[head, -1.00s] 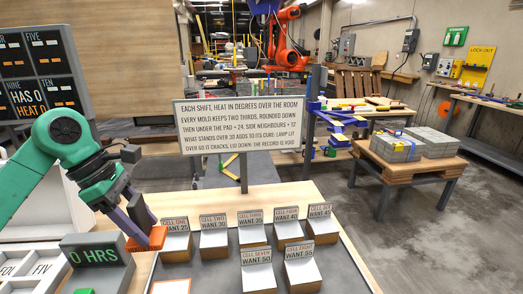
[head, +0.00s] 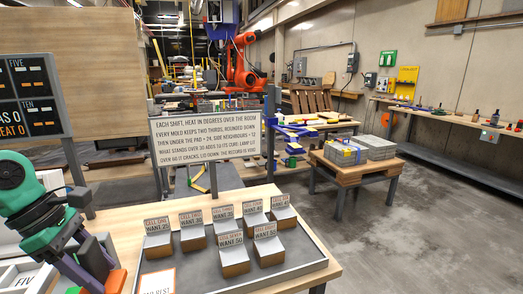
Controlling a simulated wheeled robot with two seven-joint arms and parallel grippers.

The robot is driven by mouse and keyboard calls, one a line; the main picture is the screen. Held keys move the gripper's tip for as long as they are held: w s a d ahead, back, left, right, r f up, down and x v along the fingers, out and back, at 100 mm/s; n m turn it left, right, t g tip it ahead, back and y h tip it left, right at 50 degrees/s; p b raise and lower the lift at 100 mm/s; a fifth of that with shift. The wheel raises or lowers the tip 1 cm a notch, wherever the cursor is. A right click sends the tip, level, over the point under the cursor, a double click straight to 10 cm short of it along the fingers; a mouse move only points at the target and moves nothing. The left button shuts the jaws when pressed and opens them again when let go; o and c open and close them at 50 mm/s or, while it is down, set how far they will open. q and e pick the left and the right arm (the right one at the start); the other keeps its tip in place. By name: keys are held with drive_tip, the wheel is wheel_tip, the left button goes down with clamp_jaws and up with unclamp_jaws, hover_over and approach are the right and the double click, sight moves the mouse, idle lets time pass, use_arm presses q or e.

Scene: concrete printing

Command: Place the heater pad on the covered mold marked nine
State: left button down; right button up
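My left gripper (head: 108,275) is at the lower left, with its arm coming in from the left edge. It appears shut on an orange block (head: 116,282), which looks like the heater pad; the block is partly hidden by the fingers and cut by the frame's bottom. Several boxes with pale sloped tops and small signs stand on a dark tray (head: 300,268). They include cell one (head: 157,243), cell seven (head: 233,262) and cell eight (head: 268,251). I see no mold marked nine. My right gripper is not in view.
A rules sign (head: 206,137) stands behind the tray. A dark status board (head: 30,98) is at the left. A wooden table (head: 352,173) with grey blocks stands to the right, and a long bench (head: 455,117) lines the wall. The floor at right is clear.

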sight(116, 274)
use_arm(q)
drive_tip(key=f+m, duration=0.1)
drive_tip(key=w+d+f, duration=0.1)
drive_tip(key=w+d+f+m+g, duration=0.1)
drive_tip(key=f, duration=0.1)
drive_tip(key=shift+f+m, duration=0.1)
drive_tip(key=shift+m, duration=0.2)
drive_tip(key=s+d+f+m+g+y, duration=0.2)
drive_tip(key=d+f+m, duration=0.3)
drive_tip(key=f+m, duration=0.4)
drive_tip(key=s+d+f+m+g+y, duration=0.1)
drive_tip(key=d+f+m+g+y, duration=0.1)
drive_tip(key=d+f+m, duration=0.3)
wheel_tip(116, 274, down, 6)
drive_tip(key=m, duration=0.4)
drive_tip(key=shift+s+d+r+g, duration=0.2)
drive_tip(key=shift+s+d+g, duration=0.15)
drive_tip(key=shift+g, duration=0.05)
